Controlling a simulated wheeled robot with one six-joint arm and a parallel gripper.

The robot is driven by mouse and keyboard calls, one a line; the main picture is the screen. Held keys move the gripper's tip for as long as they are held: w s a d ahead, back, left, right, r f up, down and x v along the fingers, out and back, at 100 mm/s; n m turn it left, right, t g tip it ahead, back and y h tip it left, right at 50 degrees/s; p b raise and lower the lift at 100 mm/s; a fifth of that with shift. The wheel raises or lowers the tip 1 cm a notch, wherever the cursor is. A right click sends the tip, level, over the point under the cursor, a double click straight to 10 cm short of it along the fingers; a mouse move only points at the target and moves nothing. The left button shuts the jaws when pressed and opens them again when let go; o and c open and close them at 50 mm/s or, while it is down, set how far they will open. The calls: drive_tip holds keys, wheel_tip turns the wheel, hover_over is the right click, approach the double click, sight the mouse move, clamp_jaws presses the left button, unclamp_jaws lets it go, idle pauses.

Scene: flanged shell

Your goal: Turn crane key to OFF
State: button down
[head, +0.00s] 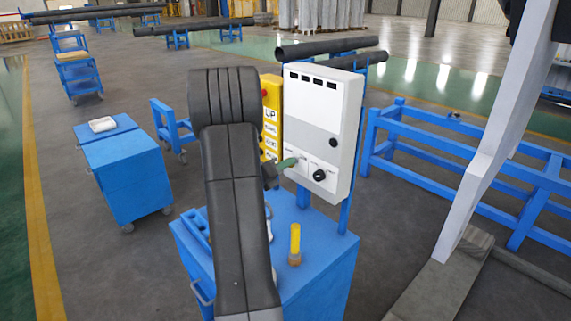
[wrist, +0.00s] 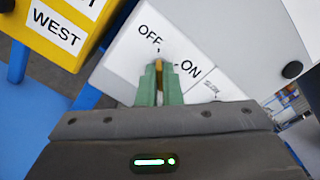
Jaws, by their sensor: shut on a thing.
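The white control box (head: 345,105) stands upright on blue posts, right of centre in the head view. My gripper (head: 290,162) reaches the lower left of its front face. In the wrist view my gripper's green fingers (wrist: 158,88) are shut on the crane key (wrist: 158,66), a small brass-coloured piece between their tips. The label plate (wrist: 135,48) carries OFF above the key and ON to its right, with a short dark mark by each word. The fingers hide most of the key, so I cannot tell which mark it points to.
A black knob (head: 319,175) sits right of the key on the box. A yellow pendant (head: 271,95) with labelled buttons hangs close on the left. Below is a blue cabinet (head: 330,250) with a yellow-topped object (head: 295,242) on it. A blue frame (head: 450,165) stands to the right.

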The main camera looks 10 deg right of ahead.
drive_tip(key=c, duration=1.6)
unclamp_jaws()
drive_tip(key=b+v, duration=0.2)
drive_tip(key=v, duration=1.2)
drive_tip(key=shift+b, duration=0.4)
drive_tip(key=shift+w, duration=0.1)
drive_tip(key=p+x, duration=0.2)
drive_tip(key=x, duration=1.2)
drive_tip(key=shift+p, duration=0.4)
